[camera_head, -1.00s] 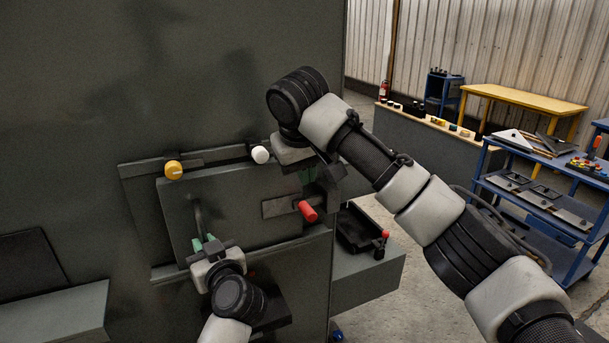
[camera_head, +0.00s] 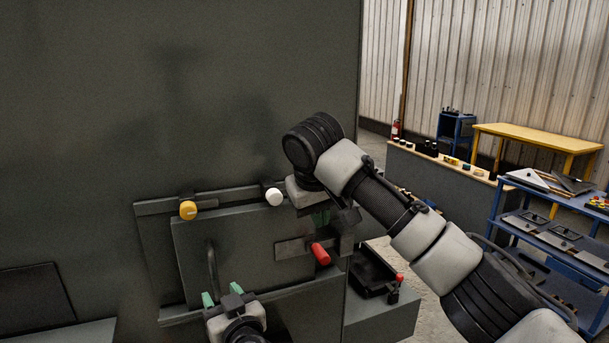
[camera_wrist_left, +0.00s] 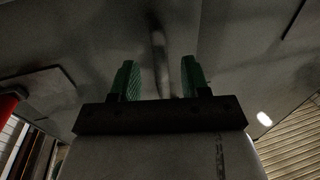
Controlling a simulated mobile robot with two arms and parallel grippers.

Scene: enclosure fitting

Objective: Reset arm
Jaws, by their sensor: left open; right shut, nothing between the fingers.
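My left gripper (camera_head: 222,298) is at the lower front of the grey enclosure panel (camera_head: 240,240). Its green fingers are apart and empty, just below the dark vertical handle (camera_head: 212,268). In the left wrist view the open fingers (camera_wrist_left: 161,80) point towards the handle (camera_wrist_left: 158,55), which shows between and beyond them. My right gripper (camera_head: 322,215) is at the panel's upper right, near the red-handled latch (camera_head: 320,254). My own right wrist partly hides its fingers.
A yellow knob (camera_head: 188,210) and a white knob (camera_head: 274,196) sit on the rail above the panel. A black tray (camera_head: 372,275) lies on a grey ledge at right. A blue cart (camera_head: 550,235) and a yellow table (camera_head: 537,135) stand further right, beyond open floor.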

